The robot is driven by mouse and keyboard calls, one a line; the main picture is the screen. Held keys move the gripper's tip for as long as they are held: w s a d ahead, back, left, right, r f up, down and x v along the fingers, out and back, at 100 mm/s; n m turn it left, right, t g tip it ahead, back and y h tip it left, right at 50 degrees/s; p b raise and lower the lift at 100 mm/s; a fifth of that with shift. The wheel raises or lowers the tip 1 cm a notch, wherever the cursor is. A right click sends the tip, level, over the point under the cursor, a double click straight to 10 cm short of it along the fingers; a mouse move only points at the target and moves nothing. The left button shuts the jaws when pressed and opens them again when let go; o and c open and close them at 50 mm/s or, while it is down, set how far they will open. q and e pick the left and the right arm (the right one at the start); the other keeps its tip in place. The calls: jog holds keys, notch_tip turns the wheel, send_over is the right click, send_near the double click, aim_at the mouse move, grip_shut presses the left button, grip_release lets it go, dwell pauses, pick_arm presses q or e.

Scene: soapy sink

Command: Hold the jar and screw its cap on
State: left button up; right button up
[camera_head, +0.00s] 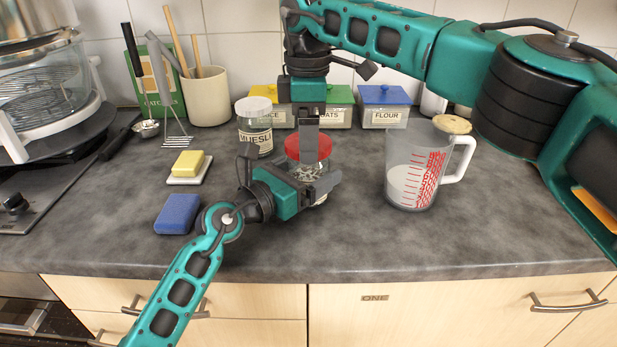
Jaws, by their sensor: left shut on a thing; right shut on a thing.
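The glass jar (321,197) stands on the dark counter, largely hidden behind my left gripper. The red cap (322,148) is at the top of the jar; whether it is threaded on cannot be told. My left gripper (322,181) comes in low from the left and is shut on the jar's body. My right gripper (308,145) points straight down from above and is shut on the red cap. The cap's middle is covered by the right gripper's fingers.
A muesli jar (255,138) stands close to the left. A measuring jug (408,185) stands to the right. Labelled tins (385,112) line the wall. The front right counter is clear.

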jog(key=o, duration=1)
jog(key=shift+r, duration=3.75)
pick_arm(q)
jog(key=o, duration=1.8)
jog(key=shift+o, duration=0.2)
jog(key=v, duration=1.1)
jog(key=shift+s+a, duration=0.15)
jog(key=shift+a, duration=0.05)
pick_arm(e)
jog(key=shift+r, duration=0.2)
pick_arm(q)
jog(key=shift+v, duration=0.75)
